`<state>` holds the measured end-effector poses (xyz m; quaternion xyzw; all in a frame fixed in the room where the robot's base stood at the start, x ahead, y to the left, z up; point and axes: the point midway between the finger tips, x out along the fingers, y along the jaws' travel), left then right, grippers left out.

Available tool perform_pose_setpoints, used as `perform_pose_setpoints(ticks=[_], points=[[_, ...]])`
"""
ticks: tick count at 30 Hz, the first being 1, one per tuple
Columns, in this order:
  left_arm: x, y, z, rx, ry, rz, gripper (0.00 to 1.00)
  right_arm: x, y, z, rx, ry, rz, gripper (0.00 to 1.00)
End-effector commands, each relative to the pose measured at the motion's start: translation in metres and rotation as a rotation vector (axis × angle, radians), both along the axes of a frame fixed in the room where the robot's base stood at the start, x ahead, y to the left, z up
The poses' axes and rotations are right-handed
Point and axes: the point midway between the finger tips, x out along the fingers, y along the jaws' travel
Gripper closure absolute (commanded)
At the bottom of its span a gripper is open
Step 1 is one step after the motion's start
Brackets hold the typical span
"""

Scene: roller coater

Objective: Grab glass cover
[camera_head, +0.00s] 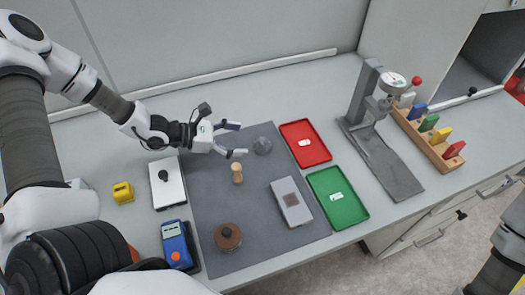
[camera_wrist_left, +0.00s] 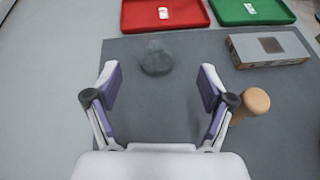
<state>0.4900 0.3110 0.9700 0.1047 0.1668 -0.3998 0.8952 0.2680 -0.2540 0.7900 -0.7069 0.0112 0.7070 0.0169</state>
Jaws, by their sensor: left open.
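The glass cover (camera_head: 262,146) is a small, dark, see-through dome on the grey mat (camera_head: 210,218), near the mat's far edge. It also shows in the left wrist view (camera_wrist_left: 156,60), ahead of my fingers and roughly midway between them. My left gripper (camera_head: 236,139) comes in from the left, just short of the cover. Its two purple-padded fingers are spread apart with nothing between them, also in the left wrist view (camera_wrist_left: 157,92). The gripper does not touch the cover. My right gripper is not in view; only part of that arm shows at the lower right edge.
A wooden peg-like piece (camera_head: 237,173) stands close by the near finger. A grey box (camera_head: 291,202) and a brown round lidded pot (camera_head: 228,237) are on the mat. Red (camera_head: 305,144) and green (camera_head: 338,198) trays lie right of it. A stand (camera_head: 378,130) is farther right.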

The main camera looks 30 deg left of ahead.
Motion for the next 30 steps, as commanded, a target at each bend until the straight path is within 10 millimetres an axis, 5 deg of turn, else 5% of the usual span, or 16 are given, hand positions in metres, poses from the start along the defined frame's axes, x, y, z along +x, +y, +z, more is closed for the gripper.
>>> perform_pose_setpoints(ticks=[10,30], points=[[0.014,-0.016,-0.020,0.003,0.002,-0.004,0.18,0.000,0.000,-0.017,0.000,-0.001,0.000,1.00],[0.051,-0.050,-0.041,0.000,0.000,0.001,0.18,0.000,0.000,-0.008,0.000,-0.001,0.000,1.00]])
